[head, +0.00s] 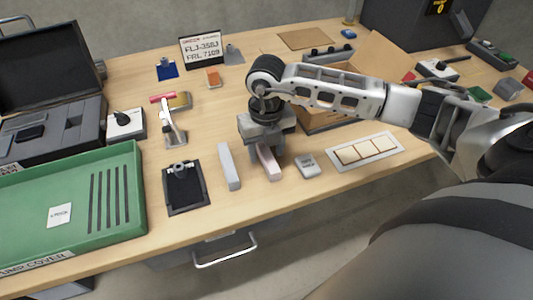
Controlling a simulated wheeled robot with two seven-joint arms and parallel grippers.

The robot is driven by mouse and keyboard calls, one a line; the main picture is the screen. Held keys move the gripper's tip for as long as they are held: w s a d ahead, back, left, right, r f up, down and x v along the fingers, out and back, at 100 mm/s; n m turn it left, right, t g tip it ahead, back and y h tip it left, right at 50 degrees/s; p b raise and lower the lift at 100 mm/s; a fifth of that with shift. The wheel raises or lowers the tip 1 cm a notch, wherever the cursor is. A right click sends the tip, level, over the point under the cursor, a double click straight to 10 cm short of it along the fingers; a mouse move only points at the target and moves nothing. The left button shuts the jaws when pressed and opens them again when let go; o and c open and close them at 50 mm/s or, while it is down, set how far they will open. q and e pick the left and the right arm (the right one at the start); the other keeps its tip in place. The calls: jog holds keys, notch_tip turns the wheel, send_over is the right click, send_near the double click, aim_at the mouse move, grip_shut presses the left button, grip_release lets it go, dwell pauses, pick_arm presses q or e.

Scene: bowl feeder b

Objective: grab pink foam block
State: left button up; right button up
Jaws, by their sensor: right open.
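A pale pink foam block (269,165) lies on the wooden table near its front edge, in the middle of the head view. My right gripper (266,150) is directly over it, pointing down, with its fingers around or just above the block's far part. The jaws are open. The far end of the block is partly hidden by the gripper, and I cannot tell whether a finger touches it. My left gripper is not in view.
A light grey block (229,167) lies close on the left and a small grey device (306,165) close on the right. A cardboard box (325,119) stands behind my right arm.

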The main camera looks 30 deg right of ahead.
jog(key=shift+f, duration=0.85)
jog(key=c, duration=1)
grip_shut()
jog(key=shift+r, duration=0.15)
